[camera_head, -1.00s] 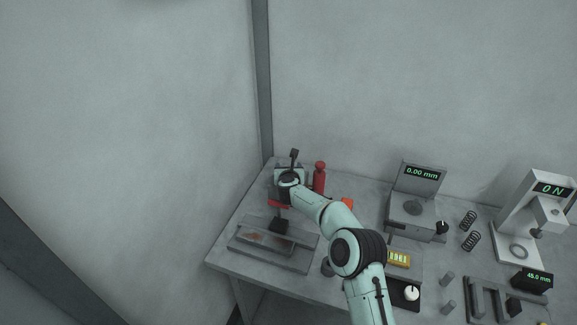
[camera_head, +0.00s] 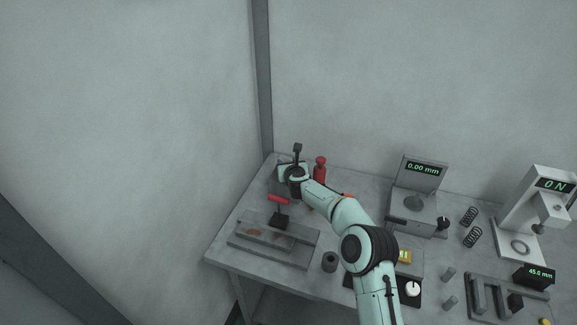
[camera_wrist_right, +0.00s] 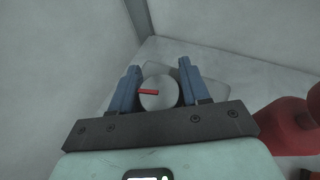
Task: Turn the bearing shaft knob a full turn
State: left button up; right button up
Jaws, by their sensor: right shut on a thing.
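The round grey knob (camera_wrist_right: 158,92) with a red mark pointing left sits between my right gripper's two blue fingers (camera_wrist_right: 158,70) in the right wrist view. The right gripper is shut on it. In the head view my right gripper (camera_head: 280,186) is at the back left of the bench, largely hidden by its own wrist, and the knob cannot be made out there. My left gripper is not in view.
A red bottle (camera_head: 320,170) stands close to the right of my wrist. A flat grey tray-like fixture (camera_head: 275,257) and a dark cylinder (camera_head: 329,262) are in front. A gauge reading 0.00 mm (camera_head: 421,180) stands right, and a 0 N press (camera_head: 518,220) farther right. Walls meet behind.

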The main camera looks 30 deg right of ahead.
jog(key=n+y, duration=0.2)
jog(key=shift+t+y+p, duration=0.3)
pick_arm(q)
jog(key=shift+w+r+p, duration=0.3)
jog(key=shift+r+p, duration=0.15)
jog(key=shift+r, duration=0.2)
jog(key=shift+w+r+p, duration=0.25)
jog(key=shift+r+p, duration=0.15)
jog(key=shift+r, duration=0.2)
pick_arm(e)
jog(key=shift+a+r+n+y, duration=0.1)
jog(key=shift+a+n+y, duration=0.05)
jog(key=shift+n+y, duration=0.5)
jog(key=shift+a+n+y, duration=0.15)
jog(key=shift+n+y, duration=0.4)
jog(key=shift+y, duration=0.1)
jog(key=o, duration=1)
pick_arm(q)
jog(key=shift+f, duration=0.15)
